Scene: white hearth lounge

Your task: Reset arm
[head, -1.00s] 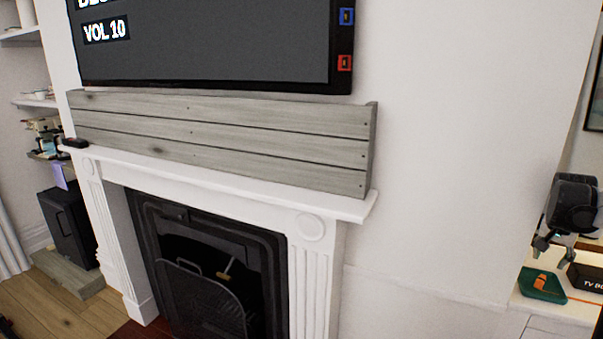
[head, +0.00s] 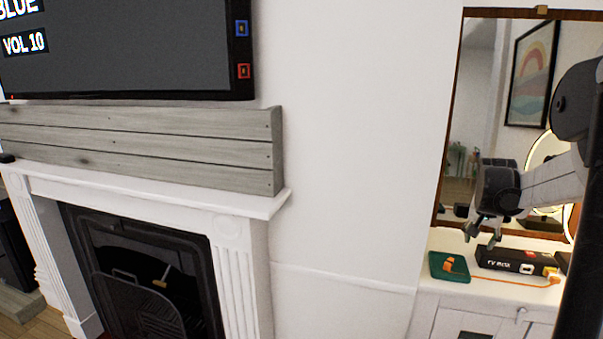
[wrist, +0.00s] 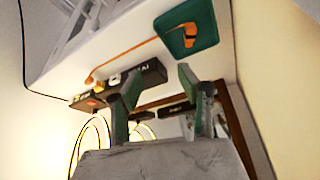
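My gripper (head: 482,231) hangs at the right of the head view, above the white cabinet top and in front of the mirror. In the wrist view my gripper (wrist: 155,85) shows its two green-padded fingers spread apart with nothing between them. The gripper is open and empty. A black TV box (head: 508,261) lies on the cabinet just below and right of the fingers. It also shows beyond the fingers in the wrist view (wrist: 152,73). A dark green tray (head: 437,267) with an orange plug (head: 452,265) in it sits below and left of the gripper.
An orange cable (head: 510,281) runs along the white cabinet (head: 430,293). A framed mirror (head: 455,150) stands behind the arm. A white fireplace (head: 245,250) with a grey plank shelf (head: 200,150) and a wall screen (head: 130,50) is at left. The wall between is bare.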

